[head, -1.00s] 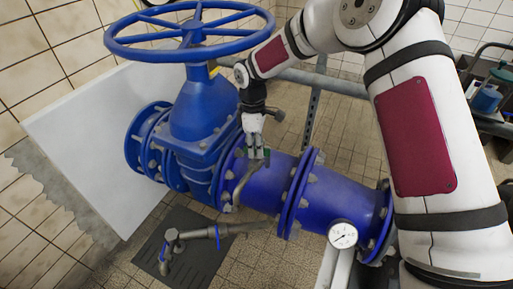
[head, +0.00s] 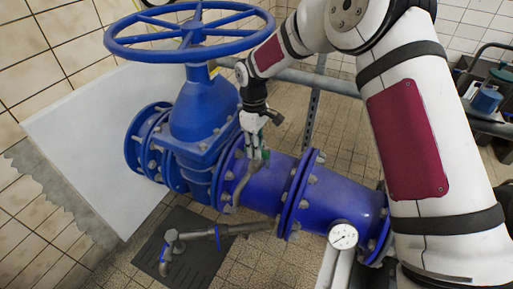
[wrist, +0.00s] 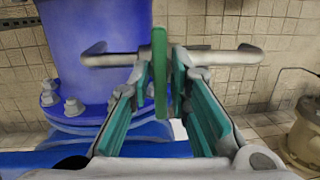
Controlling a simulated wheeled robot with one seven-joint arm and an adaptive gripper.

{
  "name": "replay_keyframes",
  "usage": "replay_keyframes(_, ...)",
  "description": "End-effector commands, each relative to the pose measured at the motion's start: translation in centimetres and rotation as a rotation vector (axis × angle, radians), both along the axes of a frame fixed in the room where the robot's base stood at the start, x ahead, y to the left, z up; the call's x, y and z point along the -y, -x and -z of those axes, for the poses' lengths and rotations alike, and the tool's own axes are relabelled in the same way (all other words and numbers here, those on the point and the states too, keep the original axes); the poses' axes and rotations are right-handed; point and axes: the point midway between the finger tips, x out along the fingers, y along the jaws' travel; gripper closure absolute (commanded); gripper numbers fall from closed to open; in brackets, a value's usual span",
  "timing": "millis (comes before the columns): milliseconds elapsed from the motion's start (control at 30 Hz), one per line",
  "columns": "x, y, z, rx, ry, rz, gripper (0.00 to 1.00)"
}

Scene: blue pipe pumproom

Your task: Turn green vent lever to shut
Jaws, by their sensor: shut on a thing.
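The green vent lever (wrist: 160,72) stands upright in the wrist view, a narrow green bar in front of a thin grey vent pipe (wrist: 220,56) that runs crosswise. My gripper (wrist: 163,85) has its teal-padded fingers on both sides of the lever and is shut on it. In the head view my gripper (head: 256,158) points down just above the blue main pipe, beside the big valve. The fingers mostly hide the lever there. The bent vent pipe (head: 239,187) shows below them.
A blue gate valve (head: 203,105) with a large handwheel (head: 120,45) stands at the left. A flanged blue pipe (head: 330,205) runs right to a round gauge (head: 343,236). A smaller pipe with a blue handle (head: 217,236) lies low in front. A grey rail (head: 335,83) passes behind.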

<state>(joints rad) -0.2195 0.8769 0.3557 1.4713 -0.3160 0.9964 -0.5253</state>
Motion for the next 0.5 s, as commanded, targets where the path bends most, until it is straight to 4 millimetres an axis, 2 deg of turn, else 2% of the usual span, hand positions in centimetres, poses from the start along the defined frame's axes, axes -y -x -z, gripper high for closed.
replay_keyframes(67, 0.12, 0.00, 0.03, -0.001, 0.002, 0.001, 1.00)
replay_keyframes(100, 0.12, 0.00, 0.03, -0.001, 0.002, 0.001, 0.73)
replay_keyframes(133, 0.12, 0.00, 0.03, -0.001, 0.002, 0.001, 0.70)
replay_keyframes(500, 0.03, 0.03, 0.01, 0.000, -0.002, -0.022, 0.70)
